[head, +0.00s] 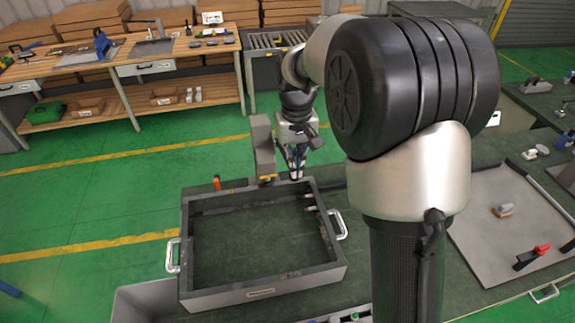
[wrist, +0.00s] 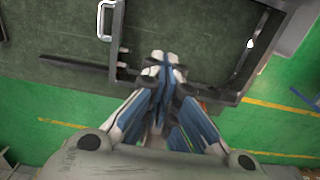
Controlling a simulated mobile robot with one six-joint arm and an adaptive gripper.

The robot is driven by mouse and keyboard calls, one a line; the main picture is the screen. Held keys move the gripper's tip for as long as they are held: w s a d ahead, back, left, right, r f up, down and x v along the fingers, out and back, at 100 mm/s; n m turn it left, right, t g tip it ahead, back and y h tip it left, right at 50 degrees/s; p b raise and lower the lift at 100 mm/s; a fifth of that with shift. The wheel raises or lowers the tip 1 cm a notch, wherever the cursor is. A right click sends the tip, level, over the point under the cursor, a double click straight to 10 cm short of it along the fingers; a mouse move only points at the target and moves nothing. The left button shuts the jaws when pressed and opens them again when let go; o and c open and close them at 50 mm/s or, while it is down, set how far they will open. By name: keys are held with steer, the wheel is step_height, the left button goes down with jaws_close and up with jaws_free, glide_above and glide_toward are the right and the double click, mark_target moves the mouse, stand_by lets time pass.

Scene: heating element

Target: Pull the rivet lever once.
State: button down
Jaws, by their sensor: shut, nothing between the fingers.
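My gripper (head: 297,172) is shut and empty, pointing down beside a grey upright post (head: 263,148) at the far edge of the grey tray. In the wrist view its fingertips (wrist: 163,72) are together over the dark green bench and the tray's edge. A small orange-red handle (head: 217,183) stands up at the tray's far left corner, apart from my gripper. I cannot tell for sure which part is the rivet lever; the post may belong to the rivet tool. Its side behind my gripper is hidden.
The grey tray (head: 188,250) has metal side handles and a mostly bare floor. To the right, a flat plate (head: 480,235) holds a small orange-and-grey part (head: 503,210) and a red-handled clamp (head: 535,254). A wooden workbench (head: 190,48) stands behind, across open green floor.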

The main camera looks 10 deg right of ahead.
steer(key=shift+f+b, duration=3.5)
steer(key=shift+f, duration=2.4)
step_height(320, 180, up, 20)
steer(key=p, duration=1.5)
steer(key=shift+r+p, duration=0.2)
steer(key=shift+p, duration=0.2)
